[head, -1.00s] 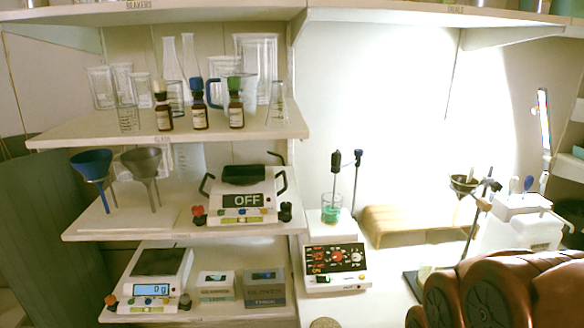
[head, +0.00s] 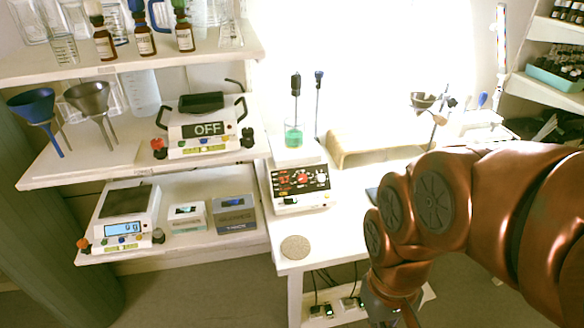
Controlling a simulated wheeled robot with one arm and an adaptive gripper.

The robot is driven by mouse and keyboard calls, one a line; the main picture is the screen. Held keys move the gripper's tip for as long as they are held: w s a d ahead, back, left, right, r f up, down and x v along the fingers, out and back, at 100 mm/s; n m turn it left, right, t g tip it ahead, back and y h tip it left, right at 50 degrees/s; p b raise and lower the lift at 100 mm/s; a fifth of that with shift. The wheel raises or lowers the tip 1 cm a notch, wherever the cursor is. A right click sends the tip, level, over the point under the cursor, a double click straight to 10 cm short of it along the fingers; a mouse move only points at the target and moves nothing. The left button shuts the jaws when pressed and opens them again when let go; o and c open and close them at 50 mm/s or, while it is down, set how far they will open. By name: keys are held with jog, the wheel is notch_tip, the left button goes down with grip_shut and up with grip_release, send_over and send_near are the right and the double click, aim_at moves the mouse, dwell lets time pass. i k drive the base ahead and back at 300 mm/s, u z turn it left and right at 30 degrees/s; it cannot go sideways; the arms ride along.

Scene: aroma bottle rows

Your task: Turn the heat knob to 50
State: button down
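The hot plate stirrer (head: 299,201) is a white box at the left end of the white table. Its black front panel (head: 288,188) carries a red knob (head: 302,178) and other small red and white marks. The knob's setting is too small to read, and I cannot tell for sure which control is the heat knob. A beaker of green liquid (head: 293,135) stands on its top plate. My copper arm hangs at the right and bends down to the bottom edge, right of and below the stirrer. My gripper is cut off there, so its fingers do not show.
A round grey disc (head: 295,247) lies on the table in front of the stirrer. Shelves at the left hold a scale (head: 127,214), a device reading OFF (head: 205,142) and funnels (head: 88,98). Open floor shows below.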

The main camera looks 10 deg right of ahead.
aim_at(302, 178)
jog(key=i, duration=0.3)
jog(key=u, duration=1)
jog(key=i, duration=0.5)
jog(key=u, duration=0.05)
